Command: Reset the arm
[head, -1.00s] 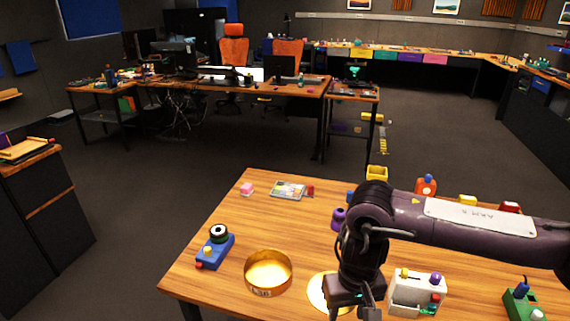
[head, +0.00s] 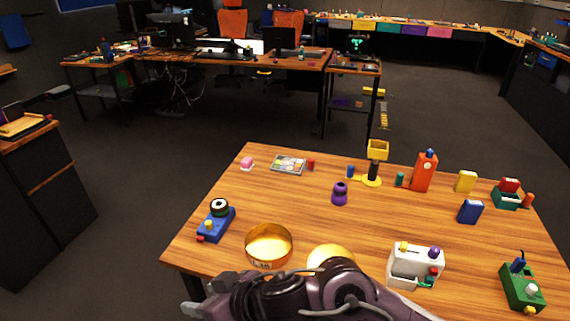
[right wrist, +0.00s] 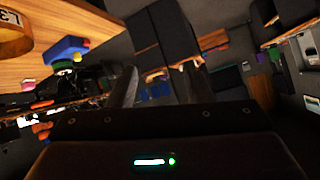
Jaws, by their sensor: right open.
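My right gripper (head: 197,309) shows low in the head view, at the front left edge of the table. It is open and empty, and my right arm lies across the bottom of the picture. In the right wrist view its dark fingers stand apart with nothing between them. A white panel box (head: 405,270) with a purple ball and a yellow knob on top stands right of my arm. My left gripper is not in view.
The wooden table (head: 300,205) holds an orange round bin (head: 268,247), a yellow disc (head: 331,255) partly behind my arm, a purple bell-shaped thing (head: 339,195), a red bottle-like block (head: 423,172) and a green joystick box (head: 522,289). The table's middle is mostly clear.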

